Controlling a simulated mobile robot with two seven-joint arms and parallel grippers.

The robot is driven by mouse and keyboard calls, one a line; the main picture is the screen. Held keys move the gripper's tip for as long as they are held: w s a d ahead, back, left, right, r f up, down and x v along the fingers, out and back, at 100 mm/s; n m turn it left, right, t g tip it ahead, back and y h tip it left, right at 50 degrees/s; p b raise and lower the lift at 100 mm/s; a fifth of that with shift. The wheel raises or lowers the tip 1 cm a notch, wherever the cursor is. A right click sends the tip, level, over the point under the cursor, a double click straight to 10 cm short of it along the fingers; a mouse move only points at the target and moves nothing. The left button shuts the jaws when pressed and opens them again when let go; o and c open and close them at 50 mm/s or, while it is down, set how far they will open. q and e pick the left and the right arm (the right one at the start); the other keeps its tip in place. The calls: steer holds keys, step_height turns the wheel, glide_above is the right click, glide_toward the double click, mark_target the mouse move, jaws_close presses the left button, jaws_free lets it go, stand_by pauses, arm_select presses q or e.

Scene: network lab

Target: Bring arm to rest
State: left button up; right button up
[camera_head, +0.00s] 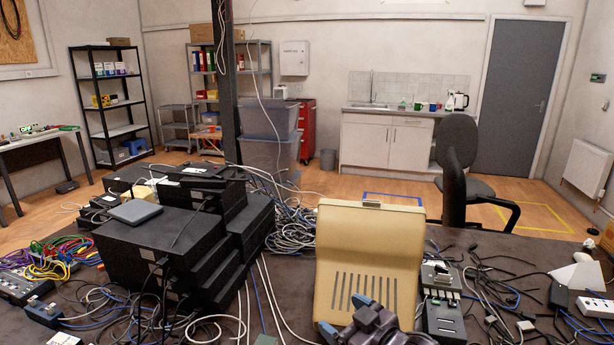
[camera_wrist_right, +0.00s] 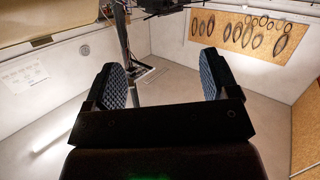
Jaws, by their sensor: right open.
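My right gripper (camera_head: 345,314) shows at the bottom of the head view, in front of the beige slotted housing (camera_head: 372,235). Its two blue-grey fingertips are apart. In the right wrist view, the textured finger pads (camera_wrist_right: 162,78) stand wide apart with nothing between them. I cannot tell from the head view whether the gripper touches the housing. My left gripper is not in view.
The dark table (camera_head: 480,244) is crowded. Stacked black network boxes (camera_head: 155,245) stand left of centre, with tangled cables (camera_head: 292,235) around them. Small devices (camera_head: 441,275) lie to the right. A dark office chair (camera_head: 456,185) stands behind the table.

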steer(key=s+d+f+m+h, duration=0.1)
steer(key=s+d+f+h, duration=0.1)
steer(key=d+f, duration=0.2)
steer(key=s+d+f+m+t+h, duration=0.1)
steer(key=s+d+f+m+h, duration=0.1)
steer(key=s+d+f, duration=0.1)
steer(key=s+d+f+m+t+h, duration=0.1)
steer(key=s+d+f+h, duration=0.1)
steer(key=d+f, duration=0.3)
steer(key=shift+s+d+m, duration=0.2)
steer(key=shift+s+d, duration=0.15)
steer(key=shift+d, duration=0.3)
steer(key=shift+s+d+m, duration=0.2)
steer(key=shift+s+d, duration=0.1)
steer(key=shift+d, duration=0.3)
steer(key=s+d+f+m+g+h, duration=0.1)
steer(key=s+d+f, duration=0.1)
steer(key=s+f, duration=0.1)
steer(key=s+d+f+m+g+h, duration=0.1)
steer(key=s+d+f, duration=0.1)
steer(key=s+f, duration=0.2)
steer(key=s+d+f+m+h, duration=0.1)
steer(key=s+d+f, duration=0.1)
steer(key=s, duration=0.5)
steer(key=shift+s+f+g, duration=0.25)
steer(key=shift+f+g, duration=0.15)
steer(key=shift+f, duration=0.25)
